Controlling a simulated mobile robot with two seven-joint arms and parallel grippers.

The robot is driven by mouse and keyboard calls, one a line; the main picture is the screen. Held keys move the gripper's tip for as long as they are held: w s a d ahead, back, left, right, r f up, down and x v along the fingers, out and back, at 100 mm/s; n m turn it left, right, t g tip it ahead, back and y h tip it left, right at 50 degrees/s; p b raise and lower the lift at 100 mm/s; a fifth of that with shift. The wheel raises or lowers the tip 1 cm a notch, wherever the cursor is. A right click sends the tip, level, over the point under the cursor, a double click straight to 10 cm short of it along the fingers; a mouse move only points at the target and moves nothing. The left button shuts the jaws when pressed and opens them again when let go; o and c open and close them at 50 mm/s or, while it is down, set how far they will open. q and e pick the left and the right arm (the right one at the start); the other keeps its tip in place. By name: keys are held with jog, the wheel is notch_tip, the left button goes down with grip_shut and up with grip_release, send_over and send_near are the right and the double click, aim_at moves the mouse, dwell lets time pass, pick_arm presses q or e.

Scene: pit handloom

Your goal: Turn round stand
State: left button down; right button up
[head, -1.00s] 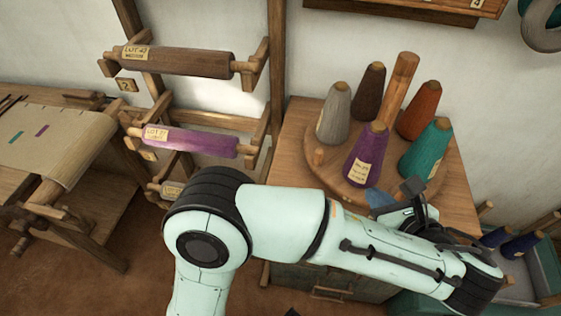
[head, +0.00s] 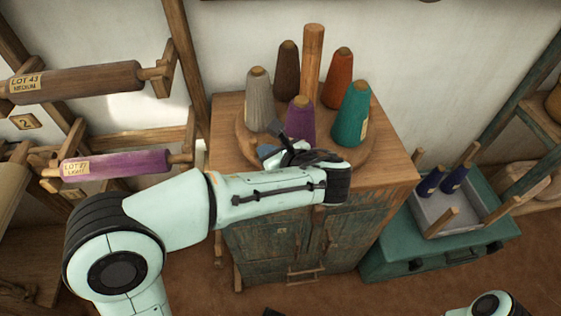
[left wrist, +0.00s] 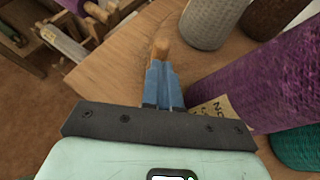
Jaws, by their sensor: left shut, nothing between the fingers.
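The round stand (head: 243,138) is a wooden disc on a cabinet, with a central post (head: 312,65). It carries grey (head: 260,101), brown (head: 287,72), orange (head: 339,70), teal (head: 351,116) and purple (head: 300,121) yarn cones. My left gripper (head: 268,151) is at the disc's front left, before the purple cone. In the left wrist view, its blue fingers (left wrist: 161,82) are together and empty, pointing at a small wooden peg (left wrist: 161,48). I cannot tell whether they touch it. The purple cone (left wrist: 262,75) is close on the right. My right gripper is out of view.
The cabinet (head: 395,178) has free top space at the right. A teal chest (head: 440,255) with a tray of blue cones (head: 431,181) stands to the right. Racked rolls, one brown (head: 90,80) and one purple (head: 118,164), are at the left.

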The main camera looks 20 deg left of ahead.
pick_arm(q)
jog(key=shift+w+a, duration=0.4)
jog(key=shift+a, duration=0.35)
jog(key=shift+a, duration=0.1)
